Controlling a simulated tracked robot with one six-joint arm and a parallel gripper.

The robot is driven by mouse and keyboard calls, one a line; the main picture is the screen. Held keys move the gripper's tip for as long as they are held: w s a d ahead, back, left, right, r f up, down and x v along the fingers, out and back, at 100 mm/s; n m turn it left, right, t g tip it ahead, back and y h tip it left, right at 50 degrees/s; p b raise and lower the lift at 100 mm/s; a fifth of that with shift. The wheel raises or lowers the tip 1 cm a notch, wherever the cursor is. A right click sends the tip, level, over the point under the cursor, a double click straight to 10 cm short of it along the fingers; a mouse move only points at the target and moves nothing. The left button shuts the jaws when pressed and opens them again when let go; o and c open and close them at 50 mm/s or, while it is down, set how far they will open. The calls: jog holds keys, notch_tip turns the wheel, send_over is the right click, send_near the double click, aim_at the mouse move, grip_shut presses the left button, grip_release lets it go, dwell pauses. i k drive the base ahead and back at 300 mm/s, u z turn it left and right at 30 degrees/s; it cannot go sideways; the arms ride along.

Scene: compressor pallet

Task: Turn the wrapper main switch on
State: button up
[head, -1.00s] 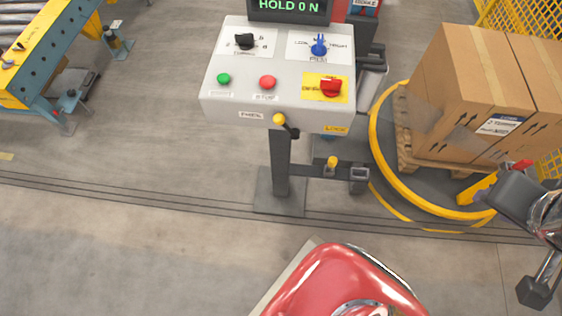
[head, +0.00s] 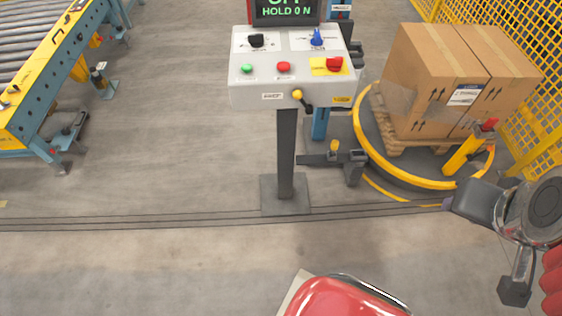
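The grey control panel (head: 290,93) stands upright on a post ahead of me. The red rotary switch (head: 334,64) sits on a yellow plate at the panel's right side, and I take it for the main switch. Its label is too small to read. The green display (head: 288,11) above reads "HOLD 0 N", under a cut-off line that looks like "OFF". Parts of my arm, dark and silver, show at the right edge, well apart from the panel. I cannot make out the gripper's fingers among them or whether they hold anything.
Cartons (head: 425,85) stand on a turntable (head: 400,178) at right. A roller conveyor (head: 60,55) is left. Floor ahead is clear.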

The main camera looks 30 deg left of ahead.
aim_at(333, 64)
jog(key=k, duration=0.6)
jog(key=u, duration=1)
jog(key=i, duration=1)
jog(key=u, duration=1.3)
